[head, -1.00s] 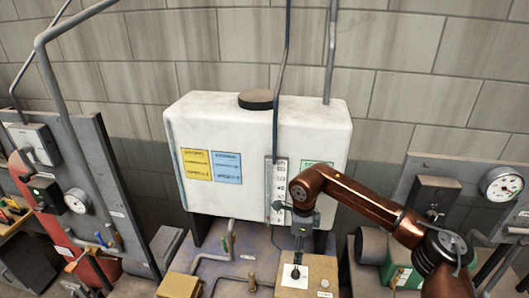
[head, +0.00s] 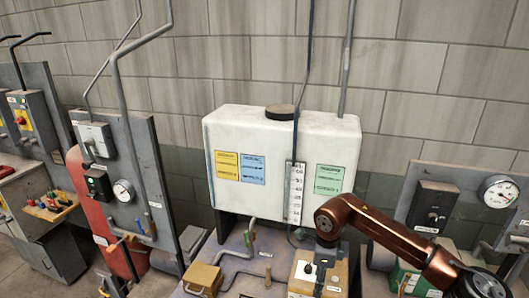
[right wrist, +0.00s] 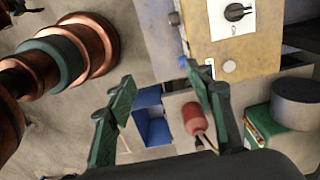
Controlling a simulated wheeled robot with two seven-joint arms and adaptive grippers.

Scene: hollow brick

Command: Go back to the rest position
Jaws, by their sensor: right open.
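My right arm, copper-coloured, comes in from the right in the head view. Its wrist end and gripper (head: 326,258) hang beside a small tan box (head: 305,272) with a black knob (head: 308,267) on its white plate. In the right wrist view my right gripper (right wrist: 162,80) shows two green fingers spread apart with nothing held between them. The tan box also shows there (right wrist: 215,45), above and right of the fingers, with its knob (right wrist: 236,12). My left gripper is in no view.
A white tank (head: 280,150) with a black cap stands behind the box, with a pipe and scale in front. Gauge panels stand left (head: 125,160) and right (head: 430,200). A red cylinder (right wrist: 193,118) and blue bin (right wrist: 152,115) lie below the fingers.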

